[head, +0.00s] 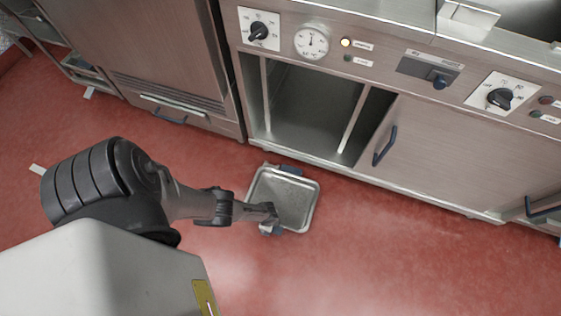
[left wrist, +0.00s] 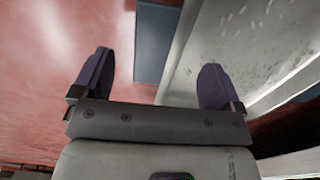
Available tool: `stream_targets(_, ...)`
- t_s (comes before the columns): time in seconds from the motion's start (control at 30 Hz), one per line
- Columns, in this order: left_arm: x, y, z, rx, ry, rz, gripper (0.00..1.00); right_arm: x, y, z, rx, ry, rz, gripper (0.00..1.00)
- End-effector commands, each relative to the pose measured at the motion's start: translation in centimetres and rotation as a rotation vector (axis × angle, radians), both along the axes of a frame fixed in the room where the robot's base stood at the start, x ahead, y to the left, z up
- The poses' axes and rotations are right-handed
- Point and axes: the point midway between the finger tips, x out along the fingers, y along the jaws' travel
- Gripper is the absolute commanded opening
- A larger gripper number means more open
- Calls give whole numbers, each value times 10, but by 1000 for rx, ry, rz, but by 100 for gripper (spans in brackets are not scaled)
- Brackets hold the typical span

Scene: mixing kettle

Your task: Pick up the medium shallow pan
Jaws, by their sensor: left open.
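The medium shallow pan (head: 290,200) is a square grey metal pan with rounded corners. It appears to rest on the red floor in front of the open cabinet, with blue handles (head: 291,170) on opposite sides. My left gripper (head: 272,214) is at the pan's near left side, close to the near handle. In the left wrist view the open fingers (left wrist: 155,80) are spread around the pan's near edge. One finger appears over the pan (left wrist: 255,45), the other over the floor outside. A blue handle (left wrist: 158,40) shows ahead between them. Contact cannot be told. My right gripper is not in view.
The open cabinet (head: 315,105) under the dial panel stands just behind the pan. A closed cabinet door (head: 450,150) with a blue handle is to its right, and an appliance (head: 150,50) is to its left. The red floor (head: 420,265) at the lower right is clear.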

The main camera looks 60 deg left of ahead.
Motion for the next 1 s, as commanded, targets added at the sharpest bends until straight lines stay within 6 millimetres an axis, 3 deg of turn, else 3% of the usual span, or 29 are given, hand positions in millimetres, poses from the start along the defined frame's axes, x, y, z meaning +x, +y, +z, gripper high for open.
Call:
stream_targets(0.4,0,1,-46,0,1,-2,92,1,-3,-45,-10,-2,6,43)
stream_targets(0.73,0,0,-48,0,0,-1,92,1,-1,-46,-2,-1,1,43)
stream_targets(1.0,0,1,-48,0,0,-1,66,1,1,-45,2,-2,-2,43)
